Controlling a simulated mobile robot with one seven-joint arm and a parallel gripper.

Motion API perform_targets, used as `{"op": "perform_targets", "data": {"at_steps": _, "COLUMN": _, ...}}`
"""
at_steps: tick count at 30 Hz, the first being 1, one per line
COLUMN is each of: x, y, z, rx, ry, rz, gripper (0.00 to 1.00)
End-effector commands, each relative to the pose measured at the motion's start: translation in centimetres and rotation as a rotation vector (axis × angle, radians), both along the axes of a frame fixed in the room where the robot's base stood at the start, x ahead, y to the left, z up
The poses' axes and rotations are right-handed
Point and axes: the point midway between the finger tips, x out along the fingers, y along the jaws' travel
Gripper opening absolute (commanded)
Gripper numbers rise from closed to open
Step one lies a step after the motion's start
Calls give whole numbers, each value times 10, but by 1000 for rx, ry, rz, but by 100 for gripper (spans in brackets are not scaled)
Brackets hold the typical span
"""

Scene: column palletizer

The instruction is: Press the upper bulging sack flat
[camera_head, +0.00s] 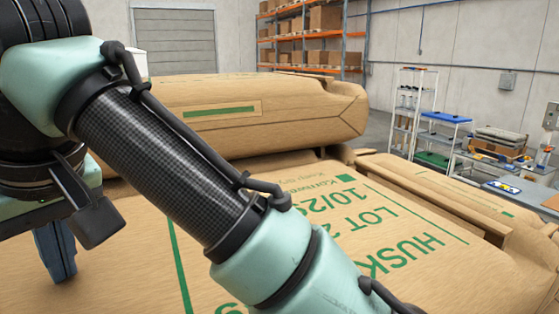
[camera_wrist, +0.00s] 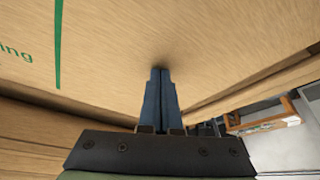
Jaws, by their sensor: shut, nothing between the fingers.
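A large tan paper sack (camera_head: 150,265) with green print fills the front of the head view, and part of it is hidden by my arm. Another tan sack (camera_head: 290,110) with a green bar lies behind it and bulges upward. I cannot tell for sure which one the task means. My gripper (camera_head: 58,278) points down at the left of the front sack, its blue fingers shut and empty. In the wrist view my gripper (camera_wrist: 160,70) has its fingertips at the sack's surface (camera_wrist: 110,60), with a small dark shadow there; they seem to touch it.
More sacks (camera_head: 435,190) lie to the right of the front one. Beyond them stand a white shelf rack (camera_head: 410,110), a blue-topped cart (camera_head: 445,118) and a workbench (camera_head: 525,193). Orange racking with boxes (camera_head: 325,18) is at the back.

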Motion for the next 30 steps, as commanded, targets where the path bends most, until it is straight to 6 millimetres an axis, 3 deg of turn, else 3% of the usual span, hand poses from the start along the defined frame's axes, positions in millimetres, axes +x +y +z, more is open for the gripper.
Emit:
{"op": "perform_targets", "data": {"at_steps": 1, "x": -3, "y": -1, "z": -10, "rx": -21, "ry": 21, "rz": 4, "gripper": 0}}
{"op": "perform_targets", "data": {"at_steps": 16, "x": -3, "y": -1, "z": -7, "rx": -20, "ry": 22, "rz": 5, "gripper": 0}}
{"op": "perform_targets", "data": {"at_steps": 30, "x": -2, "y": 0, "z": 43, "rx": -14, "ry": 12, "rz": 3, "gripper": 0}}
